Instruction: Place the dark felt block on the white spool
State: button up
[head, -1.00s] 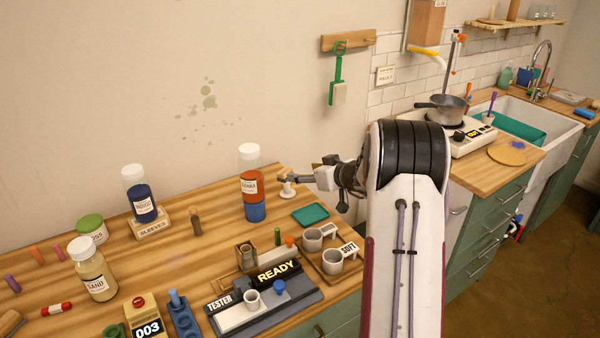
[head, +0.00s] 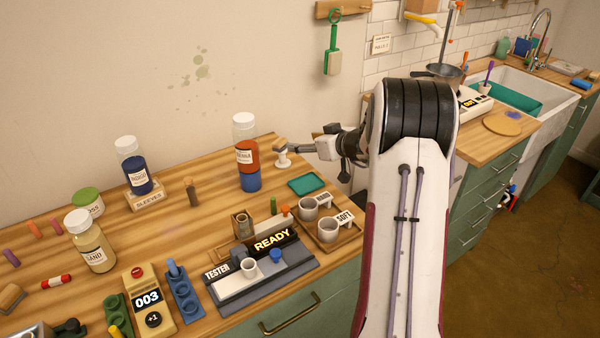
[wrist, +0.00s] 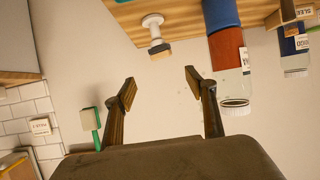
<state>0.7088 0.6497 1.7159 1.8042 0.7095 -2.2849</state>
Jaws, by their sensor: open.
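The white spool (head: 283,160) stands upright on the wooden table near its back edge; it also shows upside down in the wrist view (wrist: 152,24). The block (head: 280,143), tan with a dark felt layer, rests on top of the spool. In the wrist view the block (wrist: 160,51) touches the spool's end, dark layer toward the spool. My gripper (head: 292,149) is just right of the block in the head view. In the wrist view my gripper (wrist: 160,84) has its fingers wide apart, nothing between them, and the block is clear of both.
A red and blue bottle (head: 247,155) stands close left of the spool. A teal tray (head: 306,183) lies in front of it. Cups (head: 328,229) and the tester (head: 262,275) stand nearer. The wall (head: 150,70) is close behind.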

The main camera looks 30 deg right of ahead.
jog(key=s+a+r+n+g+y, duration=0.15)
jog(key=a+r, duration=0.25)
jog(key=a, duration=0.4)
jog(key=s+a+r+y, duration=0.2)
jog(key=a+r, duration=0.2)
jog(key=a, duration=0.4)
jog(key=s+a+r+g, duration=0.2)
jog(key=s+a, duration=0.6)
jog(key=s+a+r+g, duration=0.2)
jog(key=s+a, duration=0.6)
jog(key=a, duration=0.1)
jog(key=s+f+m+g+h, duration=0.1)
jog(key=s+h, duration=0.3)
jog(key=s, duration=1.8)
jog(key=shift+s+f+m+g, duration=0.2)
jog(key=shift+f+m+g, duration=0.15)
jog(key=shift+f+m, duration=0.35)
